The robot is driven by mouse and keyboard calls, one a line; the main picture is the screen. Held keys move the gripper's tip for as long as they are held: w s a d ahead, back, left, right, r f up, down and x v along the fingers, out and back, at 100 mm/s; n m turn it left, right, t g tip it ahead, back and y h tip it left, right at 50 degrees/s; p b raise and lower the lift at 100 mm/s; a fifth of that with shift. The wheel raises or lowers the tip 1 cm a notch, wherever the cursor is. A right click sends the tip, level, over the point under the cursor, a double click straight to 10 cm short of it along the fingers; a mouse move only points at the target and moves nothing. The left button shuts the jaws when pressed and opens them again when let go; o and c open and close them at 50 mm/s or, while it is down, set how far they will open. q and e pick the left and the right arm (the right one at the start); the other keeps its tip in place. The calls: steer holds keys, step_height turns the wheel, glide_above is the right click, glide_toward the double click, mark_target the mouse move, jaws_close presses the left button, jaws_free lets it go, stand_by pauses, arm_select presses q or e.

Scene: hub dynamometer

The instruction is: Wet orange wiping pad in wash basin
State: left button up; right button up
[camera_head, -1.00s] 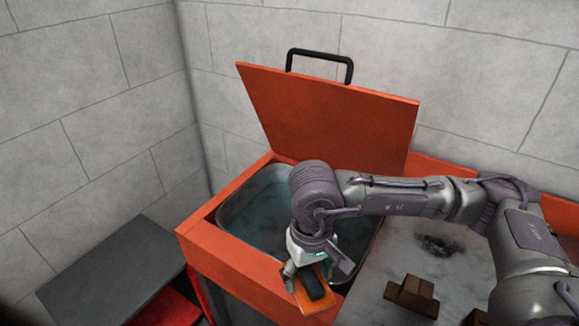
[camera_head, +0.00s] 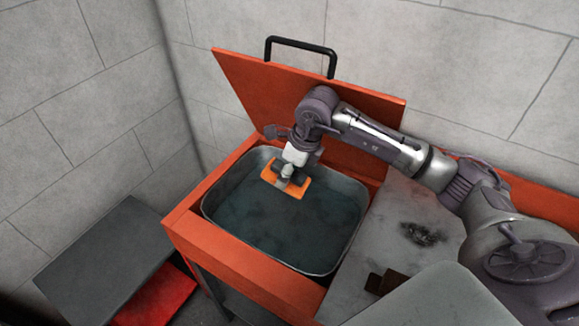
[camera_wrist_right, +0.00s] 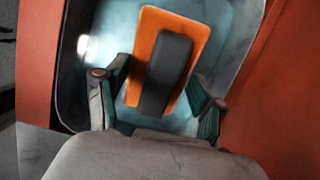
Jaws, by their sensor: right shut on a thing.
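The orange wiping pad (camera_head: 270,172) has a dark grey grip block on its back. My right gripper (camera_head: 289,174) is shut on this block and holds the pad over the back part of the wash basin (camera_head: 212,216). The basin is a metal tub with dark bluish water. I cannot tell whether the pad touches the water. In the right wrist view, the pad (camera_wrist_right: 197,38) shows with its grip block between the fingers of my right gripper (camera_wrist_right: 157,95), and the basin lies behind it. My left gripper is not in view.
The basin's red-orange lid (camera_head: 250,88) stands open behind it, with a black handle (camera_head: 300,45). A stained grey worktop (camera_head: 400,205) with a brown block (camera_head: 382,283) lies to the right. A dark grey surface (camera_head: 105,250) stands at the lower left.

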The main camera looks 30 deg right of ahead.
mark_target(290, 181)
steer(key=shift+d+f, duration=0.1)
steer(key=shift+d, duration=0.05)
steer(key=shift+f, duration=0.25)
steer(key=shift+f+b, duration=1.1)
steer(key=shift+f, duration=0.4)
arm_select(q)
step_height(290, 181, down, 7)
steer(key=b, duration=0.5)
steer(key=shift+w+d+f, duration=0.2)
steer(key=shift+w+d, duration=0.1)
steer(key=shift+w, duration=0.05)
arm_select(e)
step_height(290, 181, down, 7)
steer(key=shift+r, duration=0.2)
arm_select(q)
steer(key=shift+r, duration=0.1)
arm_select(e)
steer(key=shift+r, duration=0.15)
steer(key=shift+r+p, duration=2.15)
steer(key=shift+r, duration=1.4)
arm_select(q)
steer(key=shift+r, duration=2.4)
arm_select(e)
steer(key=shift+r, duration=0.5)
